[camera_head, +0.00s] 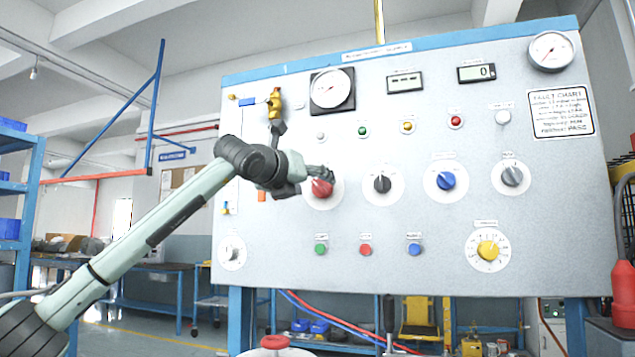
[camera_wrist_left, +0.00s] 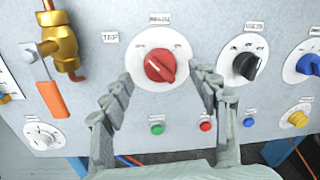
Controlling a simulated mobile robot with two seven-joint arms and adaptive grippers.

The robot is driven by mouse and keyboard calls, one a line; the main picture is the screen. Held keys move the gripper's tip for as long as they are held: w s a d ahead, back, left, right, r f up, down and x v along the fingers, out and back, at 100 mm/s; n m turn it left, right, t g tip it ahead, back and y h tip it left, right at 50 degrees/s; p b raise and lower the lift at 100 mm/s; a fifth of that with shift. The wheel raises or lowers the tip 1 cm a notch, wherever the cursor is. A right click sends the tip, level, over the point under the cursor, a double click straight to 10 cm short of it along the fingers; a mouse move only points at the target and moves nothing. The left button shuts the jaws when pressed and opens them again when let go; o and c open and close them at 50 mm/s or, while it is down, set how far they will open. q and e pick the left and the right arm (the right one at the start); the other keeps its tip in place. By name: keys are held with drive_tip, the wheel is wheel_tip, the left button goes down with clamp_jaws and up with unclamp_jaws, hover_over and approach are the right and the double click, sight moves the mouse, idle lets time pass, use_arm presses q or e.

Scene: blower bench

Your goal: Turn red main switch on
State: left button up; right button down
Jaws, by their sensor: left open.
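The red main switch (camera_head: 322,188) is a red rotary knob on a round white plate on the upright grey panel (camera_head: 440,120). It shows in the left wrist view (camera_wrist_left: 160,66) with its ridge slanting. My left gripper (camera_head: 318,178) is in front of it in the head view and covers part of the knob. In the left wrist view the left gripper's fingers (camera_wrist_left: 165,85) are open, one on each side of the knob's lower part. I cannot tell whether they touch it. The right gripper is not in view.
To the right are a black knob (camera_head: 382,184), a blue knob (camera_head: 446,181) and a grey knob (camera_head: 512,176). Below are small green (camera_head: 321,249), red (camera_head: 365,249) and blue buttons (camera_head: 414,249). A brass valve with an orange handle (camera_wrist_left: 52,99) is at the left.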

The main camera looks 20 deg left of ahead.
sight(318, 186)
use_arm(q)
drive_tip(key=shift+w+d+p, duration=0.2)
drive_tip(key=shift+w+p, duration=0.1)
drive_tip(key=shift+w, duration=1.25)
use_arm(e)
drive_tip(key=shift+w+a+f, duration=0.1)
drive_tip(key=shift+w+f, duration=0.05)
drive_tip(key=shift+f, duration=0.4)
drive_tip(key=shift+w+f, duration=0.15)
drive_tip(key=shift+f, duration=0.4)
use_arm(q)
drive_tip(key=shift+c, duration=0.6)
drive_tip(key=c, duration=1)
drive_tip(key=shift+c, duration=0.2)
